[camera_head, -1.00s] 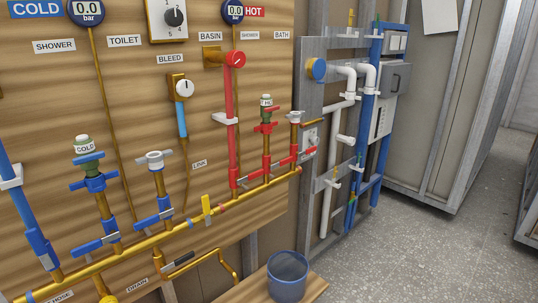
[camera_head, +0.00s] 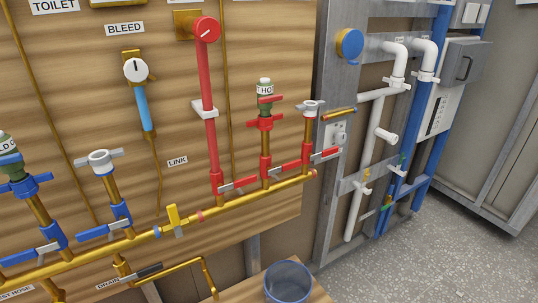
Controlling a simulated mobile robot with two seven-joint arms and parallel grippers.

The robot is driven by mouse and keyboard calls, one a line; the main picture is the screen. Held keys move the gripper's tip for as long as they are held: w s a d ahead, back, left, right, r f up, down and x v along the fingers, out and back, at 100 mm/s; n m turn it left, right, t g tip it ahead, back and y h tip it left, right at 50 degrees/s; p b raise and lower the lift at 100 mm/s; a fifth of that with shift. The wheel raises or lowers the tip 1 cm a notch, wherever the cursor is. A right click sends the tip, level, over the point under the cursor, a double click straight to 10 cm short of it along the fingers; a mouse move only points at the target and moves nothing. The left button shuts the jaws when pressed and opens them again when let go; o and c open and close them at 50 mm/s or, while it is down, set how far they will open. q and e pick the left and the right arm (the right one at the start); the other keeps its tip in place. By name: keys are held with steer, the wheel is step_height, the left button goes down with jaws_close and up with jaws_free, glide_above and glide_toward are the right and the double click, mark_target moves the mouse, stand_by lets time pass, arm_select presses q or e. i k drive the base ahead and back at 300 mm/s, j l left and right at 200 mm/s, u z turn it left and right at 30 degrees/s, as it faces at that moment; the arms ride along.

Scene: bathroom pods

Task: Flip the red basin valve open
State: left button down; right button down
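A round red knob (camera_head: 207,29) with a white mark sits on a brass fitting at the top of the wall board. A red pipe (camera_head: 210,80) runs down from it, through a white clip (camera_head: 205,111), to the brass manifold pipe (camera_head: 240,199). At the foot of the red pipe is a small valve lever (camera_head: 238,185), grey with a red end, lying roughly along the manifold. The BASIN label is out of the current view; I cannot tell which of these parts is the basin valve. Neither of my grippers is in view.
A HOT-tagged valve (camera_head: 265,122) with red handles and a grey-handled tap (camera_head: 310,107) stand right of the red pipe. A yellow lever (camera_head: 173,215) sits on the manifold. A blue bucket (camera_head: 288,283) stands below on a wooden surface. Floor at right is clear.

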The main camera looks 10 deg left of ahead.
mark_target(238, 183)
steer(key=i+l, duration=0.85)
steer(key=j+u, duration=0.05)
